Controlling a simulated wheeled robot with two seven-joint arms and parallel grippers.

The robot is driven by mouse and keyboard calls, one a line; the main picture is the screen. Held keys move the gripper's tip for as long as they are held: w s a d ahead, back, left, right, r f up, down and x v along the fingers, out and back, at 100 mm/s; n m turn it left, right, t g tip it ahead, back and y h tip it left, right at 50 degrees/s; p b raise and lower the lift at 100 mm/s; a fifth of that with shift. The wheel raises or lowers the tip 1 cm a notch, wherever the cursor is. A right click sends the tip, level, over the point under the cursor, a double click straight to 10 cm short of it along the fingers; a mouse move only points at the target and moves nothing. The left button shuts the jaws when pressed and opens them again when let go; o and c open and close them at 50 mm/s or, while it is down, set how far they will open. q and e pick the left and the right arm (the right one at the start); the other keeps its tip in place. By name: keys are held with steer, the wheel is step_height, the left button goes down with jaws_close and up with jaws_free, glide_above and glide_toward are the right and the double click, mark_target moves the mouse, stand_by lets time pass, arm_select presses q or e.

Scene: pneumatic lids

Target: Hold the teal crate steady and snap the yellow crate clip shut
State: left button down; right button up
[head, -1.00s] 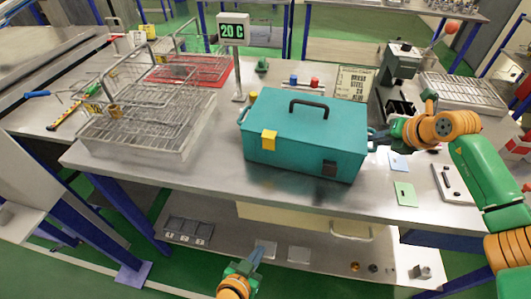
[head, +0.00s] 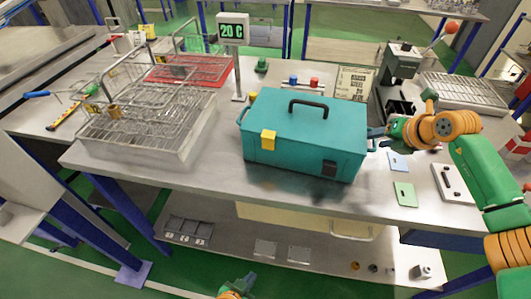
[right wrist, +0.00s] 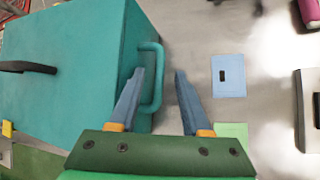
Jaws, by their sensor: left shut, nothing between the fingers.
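The teal crate (head: 305,125) stands upright on the steel bench, its lid down and a black handle (head: 308,104) on top. The yellow clip (head: 268,140) is on the left part of its front face, at the lid's edge. I cannot tell whether it is latched. My right gripper (head: 377,133) is at the crate's right side. In the right wrist view its blue fingers (right wrist: 160,75) are open, one on each side of the teal side handle (right wrist: 154,80), not closed on it. My left gripper (head: 249,280) is shut and empty, low in front of the bench, partly cut off by the bottom edge.
A wire basket on a metal tray (head: 150,130) stands left of the crate. A 20 C display (head: 233,30) rises behind it. Blue (head: 398,161) and green (head: 405,194) cards lie to the right. The bench strip before the crate is clear. A lower shelf holds small parts.

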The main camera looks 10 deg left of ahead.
steer(key=v, duration=1.2)
